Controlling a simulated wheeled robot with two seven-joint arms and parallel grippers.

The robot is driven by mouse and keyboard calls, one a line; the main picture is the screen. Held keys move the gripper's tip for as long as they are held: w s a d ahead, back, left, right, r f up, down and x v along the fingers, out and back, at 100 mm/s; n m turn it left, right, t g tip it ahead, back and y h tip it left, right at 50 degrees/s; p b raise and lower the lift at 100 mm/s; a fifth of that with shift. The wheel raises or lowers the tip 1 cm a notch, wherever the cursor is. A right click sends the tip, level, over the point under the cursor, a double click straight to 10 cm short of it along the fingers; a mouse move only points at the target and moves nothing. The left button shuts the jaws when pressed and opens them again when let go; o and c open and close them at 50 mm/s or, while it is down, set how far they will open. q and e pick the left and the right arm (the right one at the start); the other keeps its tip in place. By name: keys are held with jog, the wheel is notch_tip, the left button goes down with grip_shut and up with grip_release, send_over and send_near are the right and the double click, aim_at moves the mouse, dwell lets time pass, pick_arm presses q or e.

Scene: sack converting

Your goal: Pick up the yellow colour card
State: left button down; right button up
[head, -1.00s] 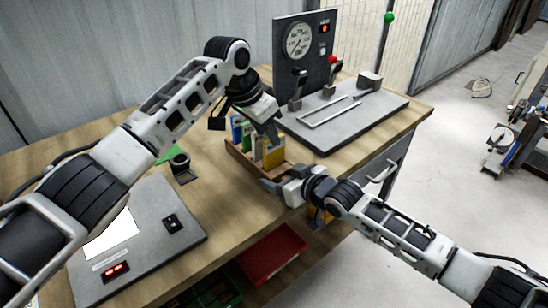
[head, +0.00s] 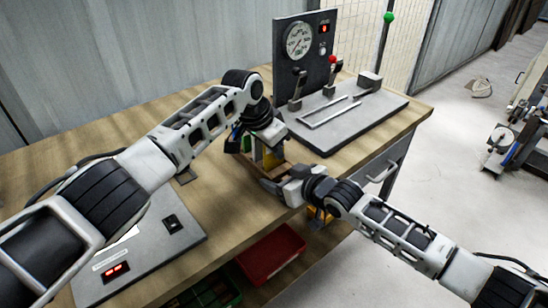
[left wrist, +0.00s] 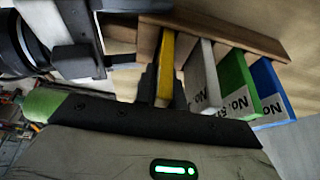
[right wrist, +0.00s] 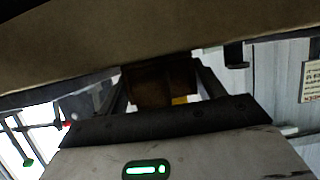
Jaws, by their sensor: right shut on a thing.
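The yellow colour card (head: 271,160) stands in a small wooden rack (head: 248,166) on the bench. In the left wrist view the yellow card (left wrist: 166,58) is at the left of the row, beside white (left wrist: 205,75), green (left wrist: 238,80) and blue (left wrist: 268,88) cards. My left gripper (head: 268,143) is above the rack, its fingers (left wrist: 165,88) apart, one on each side of the yellow card; contact cannot be told. My right gripper (head: 272,184) is shut on the rack's near end. In the right wrist view the brown rack (right wrist: 160,82) lies between its fingers.
A press with a gauge (head: 299,40) and a grey base plate (head: 345,120) stands behind the rack. A grey device with a red display (head: 116,271) lies at front left. A red bin (head: 270,255) is below the bench edge.

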pick_arm(q)
jog(key=shift+r, duration=0.15)
notch_tip(320, 180, up, 10)
jog(key=shift+f, duration=0.1)
dwell(0.5)
pick_arm(e)
jog(key=o, duration=1.1)
jog(key=shift+o, duration=0.2)
